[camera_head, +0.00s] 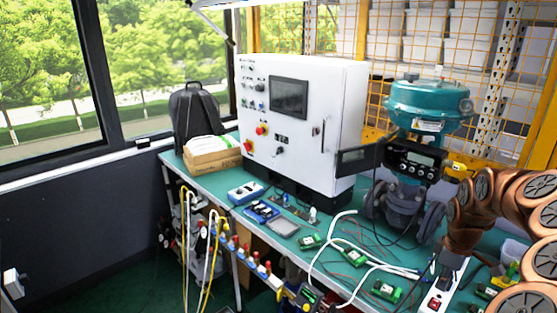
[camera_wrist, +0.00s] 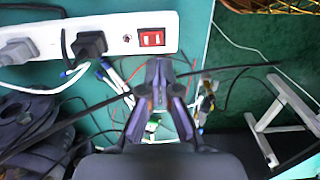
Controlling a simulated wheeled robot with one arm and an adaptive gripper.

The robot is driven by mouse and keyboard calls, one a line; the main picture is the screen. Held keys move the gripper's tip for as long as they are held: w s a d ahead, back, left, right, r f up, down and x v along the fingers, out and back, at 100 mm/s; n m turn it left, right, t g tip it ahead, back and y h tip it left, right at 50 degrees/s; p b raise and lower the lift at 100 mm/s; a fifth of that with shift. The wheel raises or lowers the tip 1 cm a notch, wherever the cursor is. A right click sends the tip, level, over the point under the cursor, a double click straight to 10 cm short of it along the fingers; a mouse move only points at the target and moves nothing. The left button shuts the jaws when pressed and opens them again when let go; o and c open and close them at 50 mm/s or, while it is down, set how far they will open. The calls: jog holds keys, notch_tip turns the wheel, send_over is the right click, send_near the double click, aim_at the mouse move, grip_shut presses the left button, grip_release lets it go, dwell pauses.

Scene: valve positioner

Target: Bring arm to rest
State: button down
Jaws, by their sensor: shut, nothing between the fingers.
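My copper-coloured arm (camera_head: 482,205) is folded at the right edge of the head view, over the right end of the green workbench (camera_head: 245,193). In the head view my fingertips are hard to make out near the white power strip.
A white power strip (camera_head: 437,291) with plugs lies near my arm; it also shows in the wrist view (camera_wrist: 120,38). A teal valve actuator (camera_head: 428,103) stands behind. A white control cabinet (camera_head: 298,125) stands mid-bench. Green circuit boards (camera_head: 386,290) and loose cables lie in front.

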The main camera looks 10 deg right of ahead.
jog(key=s+a+r, duration=0.1)
jog(key=a+r, duration=0.2)
jog(key=a, duration=0.4)
jog(key=s+a+r+m, duration=0.1)
jog(key=s+a+r, duration=0.15)
jog(key=a, duration=0.45)
jog(key=s+a+r, duration=0.1)
jog(key=a+r, duration=0.2)
jog(key=a, duration=0.4)
jog(key=s+a+m+g, duration=0.1)
jog(key=s+a+m, duration=0.2)
jog(key=s, duration=0.6)
jog(key=s+a+f+m, duration=0.1)
jog(key=s+a+m, duration=0.2)
jog(key=s+a, duration=0.5)
jog(key=shift+s+a+g, duration=0.2)
jog(key=shift+s+g, duration=0.2)
jog(key=shift+s, duration=0.75)
